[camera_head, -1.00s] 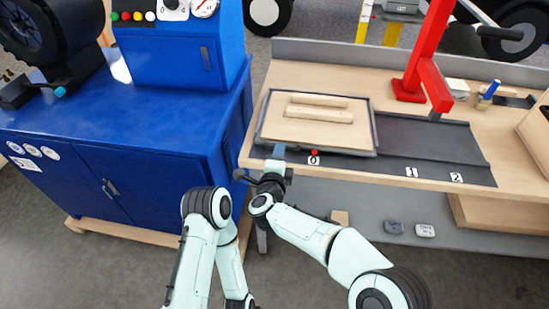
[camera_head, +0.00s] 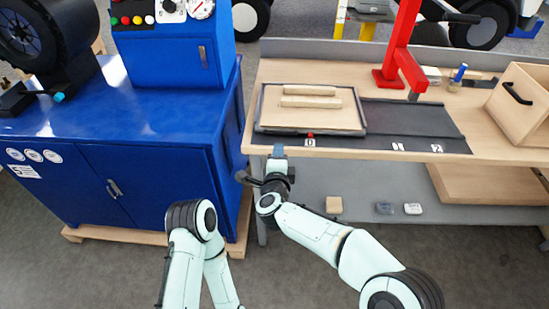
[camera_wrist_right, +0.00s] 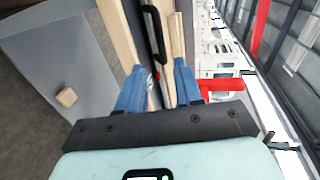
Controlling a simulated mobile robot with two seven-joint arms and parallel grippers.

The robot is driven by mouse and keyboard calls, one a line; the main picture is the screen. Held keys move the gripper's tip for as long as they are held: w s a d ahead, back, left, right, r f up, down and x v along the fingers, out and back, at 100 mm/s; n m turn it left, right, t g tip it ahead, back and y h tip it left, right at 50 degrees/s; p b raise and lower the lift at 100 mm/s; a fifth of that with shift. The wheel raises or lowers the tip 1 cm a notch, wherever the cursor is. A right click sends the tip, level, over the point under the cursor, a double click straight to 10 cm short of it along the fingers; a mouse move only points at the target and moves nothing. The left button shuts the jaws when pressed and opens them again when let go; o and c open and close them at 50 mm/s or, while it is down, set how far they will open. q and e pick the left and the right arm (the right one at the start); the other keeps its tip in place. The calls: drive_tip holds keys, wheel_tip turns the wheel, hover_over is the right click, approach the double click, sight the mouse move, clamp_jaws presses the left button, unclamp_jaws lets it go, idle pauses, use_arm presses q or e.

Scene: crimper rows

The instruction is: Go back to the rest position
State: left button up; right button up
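My right gripper (camera_head: 278,152) is at the front edge of the wooden workbench (camera_head: 370,75), just in front of the tray. Its two blue fingers (camera_wrist_right: 158,90) are spread apart in the right wrist view, with no object seen between them. The right arm reaches forward from the bottom right. My left arm (camera_head: 190,250) is folded at the bottom left of the head view, and its gripper is not seen. The tray (camera_head: 258,120) holds a board and two wooden strips (camera_head: 310,96) on the bench.
A blue cabinet (camera_head: 100,110) stands close to the left of the bench. A dark mat (camera_head: 420,120) with numbered labels, a red press (camera_head: 400,55) and an open wooden box (camera_head: 520,105) are on the bench. A small block (camera_head: 334,205) lies on the lower shelf.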

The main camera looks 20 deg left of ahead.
idle(0.4)
drive_tip(key=s+d+f+n+g+h+p, duration=0.1)
drive_tip(key=d+f+n+g+p, duration=0.1)
drive_tip(key=d+f, duration=0.55)
drive_tip(key=s+d+f+n+g+p, duration=0.15)
drive_tip(key=d+f, duration=0.35)
drive_tip(key=f, duration=0.5)
drive_tip(key=s+d+f+n+g+h+p, duration=0.1)
drive_tip(key=s+d+f+n+g+p, duration=0.3)
drive_tip(key=s+d+f, duration=0.65)
drive_tip(key=s+d+f+n+g+p, duration=0.1)
drive_tip(key=s+d+g, duration=0.3)
drive_tip(key=s, duration=0.8)
drive_tip(key=s+d+f+n+g+p, duration=0.1)
drive_tip(key=s+d+g, duration=0.3)
drive_tip(key=s+d, duration=0.4)
drive_tip(key=s+f, duration=0.1)
drive_tip(key=s, duration=0.4)
drive_tip(key=shift+f, duration=0.35)
